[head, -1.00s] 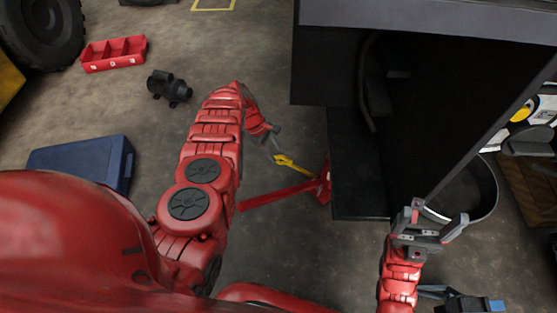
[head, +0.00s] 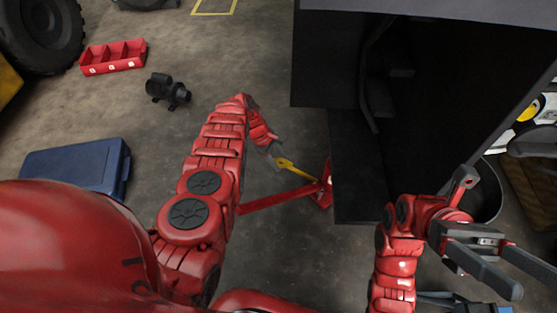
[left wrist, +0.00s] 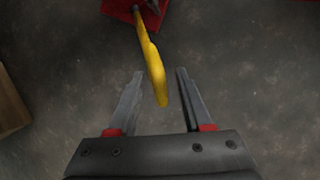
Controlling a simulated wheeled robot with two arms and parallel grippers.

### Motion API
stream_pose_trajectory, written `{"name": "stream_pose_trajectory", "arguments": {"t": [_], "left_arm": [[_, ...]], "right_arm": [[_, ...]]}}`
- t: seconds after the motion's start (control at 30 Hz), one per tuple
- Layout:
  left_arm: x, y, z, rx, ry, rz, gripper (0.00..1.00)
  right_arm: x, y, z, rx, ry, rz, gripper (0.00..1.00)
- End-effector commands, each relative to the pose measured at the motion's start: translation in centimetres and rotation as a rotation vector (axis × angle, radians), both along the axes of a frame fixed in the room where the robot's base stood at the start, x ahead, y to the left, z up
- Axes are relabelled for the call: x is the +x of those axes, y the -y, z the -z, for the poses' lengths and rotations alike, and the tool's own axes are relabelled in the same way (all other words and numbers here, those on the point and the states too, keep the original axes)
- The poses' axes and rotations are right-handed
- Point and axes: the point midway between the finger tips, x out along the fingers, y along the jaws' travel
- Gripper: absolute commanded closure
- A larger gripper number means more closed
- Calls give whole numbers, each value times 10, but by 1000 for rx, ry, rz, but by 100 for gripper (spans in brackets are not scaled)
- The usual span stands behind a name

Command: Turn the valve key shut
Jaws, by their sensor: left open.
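The yellow valve key (head: 297,171) sticks out from a red fitting (head: 325,188) at the foot of the dark cabinet. My left gripper (head: 277,157) is at the key's free end. In the left wrist view the jaws (left wrist: 159,74) are open, one on each side of the yellow key (left wrist: 153,65), with gaps between the key and both fingers. The red fitting (left wrist: 130,10) is at the top of that view. My right gripper (head: 530,283) is at the lower right, empty, with its fingers apart.
The dark open cabinet (head: 355,190) stands right of the key. A red bar (head: 275,200) runs low to the fitting. A blue box (head: 75,170), a black pump-like part (head: 168,90) and a red bin (head: 113,57) lie on the floor at left. A round dark tub (head: 489,200) stands at right.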

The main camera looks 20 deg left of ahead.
Motion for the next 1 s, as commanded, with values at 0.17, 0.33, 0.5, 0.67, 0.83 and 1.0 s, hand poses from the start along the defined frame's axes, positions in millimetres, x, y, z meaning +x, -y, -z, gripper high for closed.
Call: {"name": "stream_pose_trajectory", "arguments": {"t": [0.17,0.33,0.5,0.67,0.83,1.0], "left_arm": [[0,0,0,0,0,0,79],[0,0,0,0,0,0,100],[0,0,0,0,0,0,100],[0,0,-1,1,3,3,100],[-1,0,-2,3,13,15,100],[-2,0,-3,11,41,39,100]], "right_arm": [[0,0,0,-1,-1,1,22],[0,0,0,-2,-1,1,22],[0,0,0,-2,-1,1,22],[3,-3,0,-13,-20,10,22],[20,-13,7,-69,-120,50,22],[54,-32,31,-187,-332,124,22]]}}
